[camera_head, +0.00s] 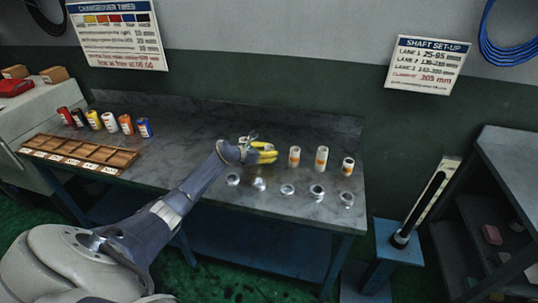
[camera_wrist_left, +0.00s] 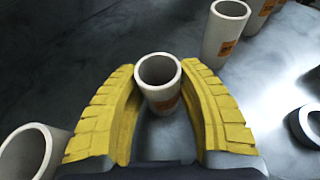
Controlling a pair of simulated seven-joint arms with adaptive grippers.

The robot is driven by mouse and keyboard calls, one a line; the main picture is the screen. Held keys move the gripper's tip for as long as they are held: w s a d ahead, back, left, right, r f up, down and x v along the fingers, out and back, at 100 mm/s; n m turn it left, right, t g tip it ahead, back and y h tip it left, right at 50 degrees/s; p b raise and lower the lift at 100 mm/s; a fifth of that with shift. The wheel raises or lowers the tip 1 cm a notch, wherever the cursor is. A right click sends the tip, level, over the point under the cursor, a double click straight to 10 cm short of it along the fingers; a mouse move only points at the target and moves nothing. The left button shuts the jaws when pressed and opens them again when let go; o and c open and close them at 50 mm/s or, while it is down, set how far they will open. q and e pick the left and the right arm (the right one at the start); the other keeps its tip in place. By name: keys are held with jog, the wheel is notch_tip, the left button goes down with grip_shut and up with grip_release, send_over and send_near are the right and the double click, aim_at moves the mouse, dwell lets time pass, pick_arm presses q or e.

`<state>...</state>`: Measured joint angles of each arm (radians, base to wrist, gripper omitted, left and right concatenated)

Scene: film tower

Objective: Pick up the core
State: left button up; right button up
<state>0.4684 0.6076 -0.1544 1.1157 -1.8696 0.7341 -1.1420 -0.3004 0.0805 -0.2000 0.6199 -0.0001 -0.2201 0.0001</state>
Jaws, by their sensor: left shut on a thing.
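My left gripper (camera_head: 265,152) is over the workbench, and its yellow fingers also show in the left wrist view (camera_wrist_left: 160,92). They are closed around a pale, hollow, upright core (camera_wrist_left: 159,72) with an orange label, one finger on each side. I cannot make that core out clearly in the head view. More upright white cores with orange labels stand to the right of the gripper: one nearest (camera_head: 294,156), one in the middle (camera_head: 321,159) and a shorter one (camera_head: 347,166). Another pale tube (camera_wrist_left: 28,152) is close to the left finger in the wrist view. My right gripper is not seen.
Several metal rings (camera_head: 287,189) lie along the front of the workbench (camera_head: 210,118). Coloured rolls (camera_head: 109,122) and a wooden compartment tray (camera_head: 75,152) are at its left. A black upright shaft (camera_head: 424,210) stands on a blue stand to the right.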

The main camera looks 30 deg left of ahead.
pick_arm(q)
jog(key=shift+c, duration=0.5)
jog(key=shift+r, duration=0.4)
notch_tip(320, 180, up, 19)
jog(key=shift+d+r, duration=0.1)
dwell(0.7)
